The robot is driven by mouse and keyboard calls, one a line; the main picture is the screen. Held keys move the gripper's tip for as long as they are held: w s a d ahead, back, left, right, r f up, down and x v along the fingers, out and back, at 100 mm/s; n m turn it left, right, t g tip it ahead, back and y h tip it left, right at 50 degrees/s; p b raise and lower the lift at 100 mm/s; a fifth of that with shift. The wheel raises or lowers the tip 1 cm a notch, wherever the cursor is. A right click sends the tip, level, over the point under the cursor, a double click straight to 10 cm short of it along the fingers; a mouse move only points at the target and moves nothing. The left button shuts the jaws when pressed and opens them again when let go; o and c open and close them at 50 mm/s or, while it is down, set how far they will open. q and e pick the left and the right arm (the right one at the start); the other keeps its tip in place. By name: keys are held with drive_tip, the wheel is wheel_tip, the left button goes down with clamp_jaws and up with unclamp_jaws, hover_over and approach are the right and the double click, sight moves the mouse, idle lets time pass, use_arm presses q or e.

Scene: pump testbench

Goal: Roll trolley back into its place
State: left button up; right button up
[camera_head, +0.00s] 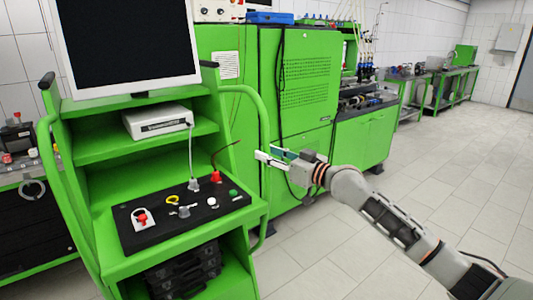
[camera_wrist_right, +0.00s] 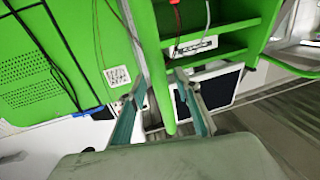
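The green trolley (camera_head: 140,255) stands at the left in the head view, with a monitor on top, shelves and tubular side handles. Its right handle (camera_head: 259,110) is a tall curved green tube. My right gripper (camera_head: 268,158) is at that handle, with its fingers apart. In the wrist view the handle tube (camera_wrist_right: 158,60) runs between the two fingers of the right gripper (camera_wrist_right: 160,78). A gap shows beside the tube, and I cannot tell whether either finger touches it. My left gripper is in neither view.
Green cabinets (camera_head: 307,85) stand close behind the trolley. A dark workbench (camera_head: 30,225) is at its left. The tiled floor (camera_head: 440,165) at right is open.

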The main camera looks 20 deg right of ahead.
drive_tip(key=shift+w+a, duration=0.35)
drive_tip(key=shift+w, duration=0.2)
clamp_jaws()
drive_tip(key=shift+w+r, duration=0.1)
